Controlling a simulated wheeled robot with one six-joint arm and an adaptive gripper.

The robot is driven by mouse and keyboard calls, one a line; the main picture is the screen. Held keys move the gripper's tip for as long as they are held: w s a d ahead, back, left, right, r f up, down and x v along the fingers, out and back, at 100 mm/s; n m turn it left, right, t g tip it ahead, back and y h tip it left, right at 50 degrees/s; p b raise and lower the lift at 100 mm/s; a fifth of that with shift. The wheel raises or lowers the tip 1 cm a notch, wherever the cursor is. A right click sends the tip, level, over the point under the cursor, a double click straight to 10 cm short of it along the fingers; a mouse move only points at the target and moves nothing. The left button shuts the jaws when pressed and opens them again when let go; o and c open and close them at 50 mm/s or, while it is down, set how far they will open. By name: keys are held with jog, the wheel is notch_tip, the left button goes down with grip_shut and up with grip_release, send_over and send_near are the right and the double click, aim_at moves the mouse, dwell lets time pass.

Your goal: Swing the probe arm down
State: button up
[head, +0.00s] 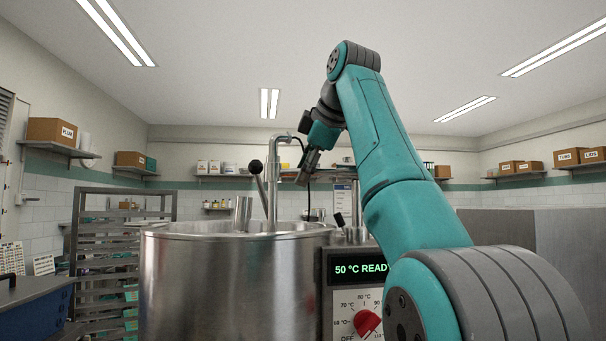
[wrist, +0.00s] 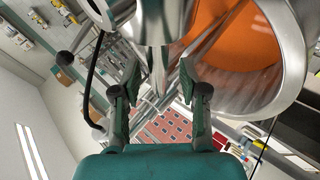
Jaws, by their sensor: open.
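A steel kettle (head: 235,285) stands at centre left in the head view, and orange contents (wrist: 235,35) show inside it in the wrist view. A tall steel post (head: 272,185) with a bent top and a black cable rises from it. A tilted rod with a black ball knob (head: 256,167) stands beside the post; the knob also shows in the wrist view (wrist: 65,58). I cannot tell which of these is the probe arm. My gripper (head: 302,178) is right of the post, pointing down. In the wrist view it (wrist: 158,80) is open, with metalwork beyond its fingers.
A control panel (head: 358,268) reads "50 °C READY" above a dial with a red knob (head: 367,323). A black-handled lever (head: 340,220) stands behind it. A rack (head: 100,215) is at left, a blue bin (head: 35,305) at lower left. Shelves line the walls.

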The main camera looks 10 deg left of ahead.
jog(key=v, duration=1)
jog(key=shift+s+r, duration=0.2)
jog(key=shift+r, duration=0.1)
jog(key=shift+d, duration=0.1)
